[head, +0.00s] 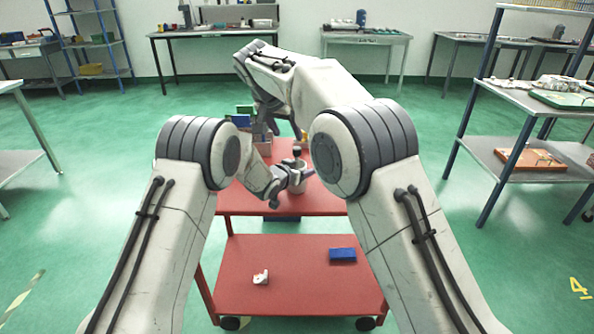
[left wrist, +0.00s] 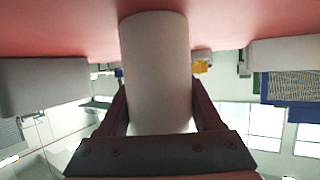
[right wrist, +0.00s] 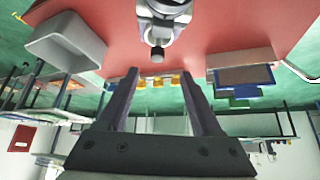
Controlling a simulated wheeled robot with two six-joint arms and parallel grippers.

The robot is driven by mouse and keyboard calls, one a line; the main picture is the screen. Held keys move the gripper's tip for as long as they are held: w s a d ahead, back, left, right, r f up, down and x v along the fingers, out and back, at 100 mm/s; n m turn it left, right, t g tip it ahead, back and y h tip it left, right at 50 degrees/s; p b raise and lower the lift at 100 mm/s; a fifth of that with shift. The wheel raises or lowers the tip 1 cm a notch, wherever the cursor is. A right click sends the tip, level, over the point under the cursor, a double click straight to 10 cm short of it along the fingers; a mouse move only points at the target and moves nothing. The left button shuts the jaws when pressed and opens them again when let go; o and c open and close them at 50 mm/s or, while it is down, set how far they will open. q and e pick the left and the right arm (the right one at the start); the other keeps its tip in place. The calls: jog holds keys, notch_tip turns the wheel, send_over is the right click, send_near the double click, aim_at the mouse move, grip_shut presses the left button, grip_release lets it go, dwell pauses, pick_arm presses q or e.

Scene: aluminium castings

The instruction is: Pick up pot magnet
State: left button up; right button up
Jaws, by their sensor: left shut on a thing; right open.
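My left gripper (left wrist: 160,130) is shut on a pale, smooth cylinder (left wrist: 157,65), which stands between its fingers against the red surface. In the head view the same pale cylinder (head: 298,188) is near the front of the red cart top. My right gripper (right wrist: 157,85) is open with nothing between its fingers. In the head view the right gripper (head: 284,124) hangs above the back of the cart top. A small dark-tipped part (right wrist: 157,53) shows beyond its fingers, beside grey metal. I cannot tell which thing is the pot magnet.
A grey bin (right wrist: 65,42) and a blue-edged box (right wrist: 240,75) stand on the cart top. Small yellow things (right wrist: 158,82) lie between them. The cart's lower shelf (head: 300,290) holds a blue block (head: 342,255) and a small white piece (head: 261,277). A shelf rack (head: 535,95) stands right.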

aim_at(296, 149)
jog(key=x, duration=1.1)
jog(key=shift+s+d+f, duration=0.1)
jog(key=shift+s+d, duration=0.05)
jog(key=shift+d, duration=0.05)
grip_shut()
dwell(1.0)
